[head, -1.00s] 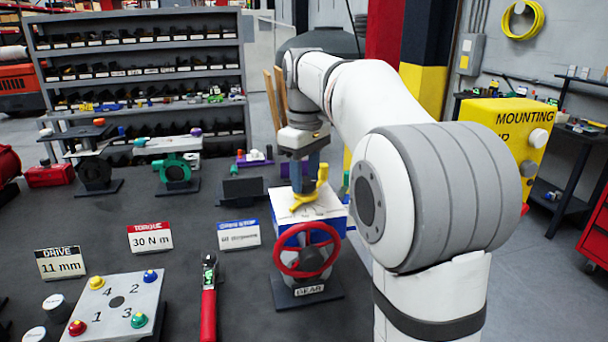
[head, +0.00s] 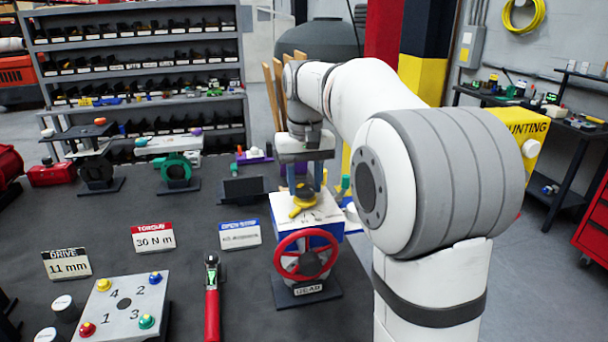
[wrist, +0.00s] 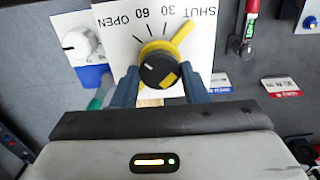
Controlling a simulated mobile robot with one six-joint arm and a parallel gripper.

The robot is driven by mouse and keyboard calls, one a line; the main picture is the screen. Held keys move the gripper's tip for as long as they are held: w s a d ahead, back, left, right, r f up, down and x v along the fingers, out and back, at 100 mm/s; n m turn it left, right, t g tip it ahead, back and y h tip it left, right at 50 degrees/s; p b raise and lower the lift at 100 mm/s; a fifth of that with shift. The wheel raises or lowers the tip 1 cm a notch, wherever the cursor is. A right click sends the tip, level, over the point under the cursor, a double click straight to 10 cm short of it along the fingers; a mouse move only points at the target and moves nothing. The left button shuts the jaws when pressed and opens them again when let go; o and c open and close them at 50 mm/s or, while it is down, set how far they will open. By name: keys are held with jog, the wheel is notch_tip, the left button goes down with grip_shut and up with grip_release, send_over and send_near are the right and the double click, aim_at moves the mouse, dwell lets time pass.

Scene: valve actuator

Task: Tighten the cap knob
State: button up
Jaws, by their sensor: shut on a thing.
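The plate is marked OPEN, 60, 30, SHUT. In the wrist view the yellow arm points to the upper right, near SHUT. My gripper (wrist: 160,84) is shut on the cap knob, one blue-grey finger on each side. In the head view my gripper (head: 304,178) reaches down onto the actuator from above, and the yellow part (head: 304,202) shows below the fingers. Finger contact is partly hidden.
A red handwheel (head: 304,256) is on the actuator's front. A red-handled tool (head: 211,300) lies to its left. A torque card (head: 153,238) reads 30 N m. A panel with coloured buttons (head: 122,304) stands front left. A white knob (wrist: 78,45) is beside the plate.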

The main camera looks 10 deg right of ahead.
aim_at(305, 187)
jog(key=m+p, duration=0.1)
jog(key=m, duration=0.3)
jog(key=shift+r+m+p, duration=0.1)
jog(key=shift+m+p, duration=0.7)
jog(key=shift+m, duration=1.5)
jog(key=o, duration=1)
notch_tip(305, 187, up, 8)
jog(key=shift+f, duration=0.2)
jog(key=shift+s, duration=0.1)
